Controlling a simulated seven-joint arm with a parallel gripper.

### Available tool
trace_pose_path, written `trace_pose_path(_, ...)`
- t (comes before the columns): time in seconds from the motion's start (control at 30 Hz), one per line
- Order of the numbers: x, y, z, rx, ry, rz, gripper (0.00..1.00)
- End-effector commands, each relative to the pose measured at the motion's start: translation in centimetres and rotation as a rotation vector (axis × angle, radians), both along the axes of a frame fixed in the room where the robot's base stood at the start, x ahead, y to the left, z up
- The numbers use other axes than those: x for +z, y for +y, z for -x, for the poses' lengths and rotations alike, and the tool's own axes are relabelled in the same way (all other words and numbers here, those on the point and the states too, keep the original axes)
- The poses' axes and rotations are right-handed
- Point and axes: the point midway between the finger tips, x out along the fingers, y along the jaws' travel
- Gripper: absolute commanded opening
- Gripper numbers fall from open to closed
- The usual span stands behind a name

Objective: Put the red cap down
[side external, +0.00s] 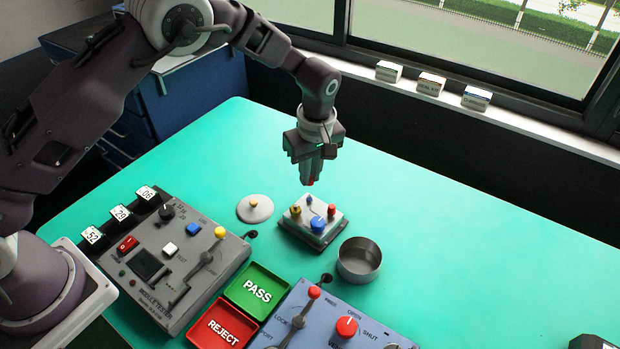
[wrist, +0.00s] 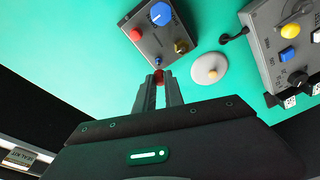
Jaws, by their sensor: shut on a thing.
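My gripper (side external: 312,180) is shut on a small red cap (side external: 312,182) and holds it in the air just behind the valve positioner. In the wrist view the red cap (wrist: 158,75) shows between the fingertips (wrist: 158,78), partly hidden by them. The positioner (side external: 322,235) is a small grey block on the green table. On top it has a big blue knob (side external: 317,224), another red part (side external: 332,210), a brass part (side external: 295,211) and a small blue part (side external: 309,199). In the wrist view the positioner (wrist: 163,42) lies just beyond the fingertips.
A pale round lid (side external: 255,208) lies left of the positioner, and an open metal dish (side external: 360,260) stands to its right. A green PASS tray (side external: 257,288), a red REJECT tray (side external: 224,325), a grey tester (side external: 170,262) and a blue panel (side external: 340,320) fill the front. The table's right side is largely clear.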

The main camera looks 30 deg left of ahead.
Motion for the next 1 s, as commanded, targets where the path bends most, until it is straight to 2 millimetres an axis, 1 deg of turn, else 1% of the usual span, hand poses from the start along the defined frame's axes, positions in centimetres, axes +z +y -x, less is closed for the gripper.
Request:
trace_pose_path(0.13,0.9,0.0,0.0,-0.001,0.000,0.000,0.00)
trace_pose_path(0.37,1.0,0.0,0.0,-0.002,0.001,-0.001,0.00)
trace_pose_path(0.47,1.0,-0.7,0.2,-0.054,0.004,0.003,0.00)
trace_pose_path(0.57,1.3,-2.7,0.7,-0.218,0.012,0.010,0.00)
trace_pose_path(0.67,1.7,-5.8,1.7,-0.477,0.020,0.016,0.00)
trace_pose_path(0.77,2.2,-9.2,3.1,-0.776,0.022,0.019,0.00)
trace_pose_path(0.8,2.4,-10.7,3.7,-0.899,0.021,0.019,0.00)
trace_pose_path(0.9,3.0,-13.7,5.2,-1.178,0.014,0.013,0.00)
trace_pose_path(1.0,3.4,-15.7,6.3,-1.369,0.005,0.005,0.00)
